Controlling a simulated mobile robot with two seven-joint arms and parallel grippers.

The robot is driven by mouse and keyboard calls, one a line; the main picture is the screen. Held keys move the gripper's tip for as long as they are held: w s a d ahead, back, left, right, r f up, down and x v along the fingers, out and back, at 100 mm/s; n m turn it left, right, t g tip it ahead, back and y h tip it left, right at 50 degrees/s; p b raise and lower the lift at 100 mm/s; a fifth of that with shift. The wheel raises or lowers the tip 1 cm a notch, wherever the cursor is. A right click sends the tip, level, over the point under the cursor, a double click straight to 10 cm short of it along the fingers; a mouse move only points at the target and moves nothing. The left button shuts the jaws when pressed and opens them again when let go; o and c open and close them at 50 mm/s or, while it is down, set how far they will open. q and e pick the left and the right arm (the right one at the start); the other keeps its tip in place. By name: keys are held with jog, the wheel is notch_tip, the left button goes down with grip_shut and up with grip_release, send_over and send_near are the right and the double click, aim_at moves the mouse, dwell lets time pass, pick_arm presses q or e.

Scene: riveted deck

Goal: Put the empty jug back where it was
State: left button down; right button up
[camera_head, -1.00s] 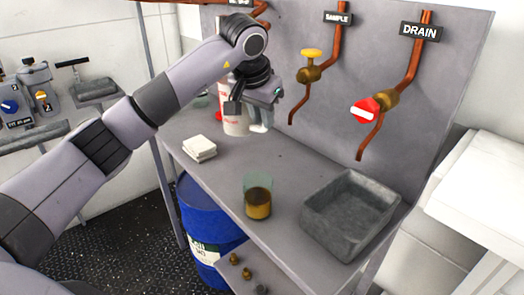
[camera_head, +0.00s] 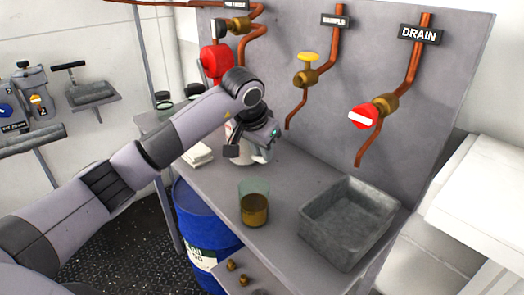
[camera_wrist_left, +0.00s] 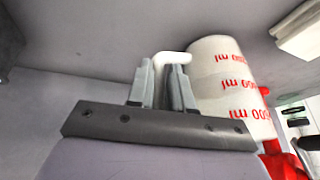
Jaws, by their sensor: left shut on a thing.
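The white jug with red markings (camera_head: 243,155) is low over the bench, partly hidden behind my left gripper in the head view. My left gripper (camera_head: 262,147) is shut on the jug's handle. The left wrist view shows the jug (camera_wrist_left: 222,85) upside down in the picture, with its white handle between the fingertips (camera_wrist_left: 165,82). I cannot tell whether its base touches the bench (camera_head: 300,165). My right gripper is not in view.
A glass beaker of brown liquid (camera_head: 254,208) stands in front of the jug. A grey tray (camera_head: 318,228) is to its right. White pads (camera_head: 198,157) lie at the left. Copper pipes with the SAMPLE and DRAIN valves (camera_head: 366,116) run down the back panel.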

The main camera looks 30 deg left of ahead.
pick_arm(q)
jog(key=shift+f, duration=0.2)
jog(key=shift+f, duration=0.15)
jog(key=c, duration=1)
grip_release()
jog(key=v, duration=1.2)
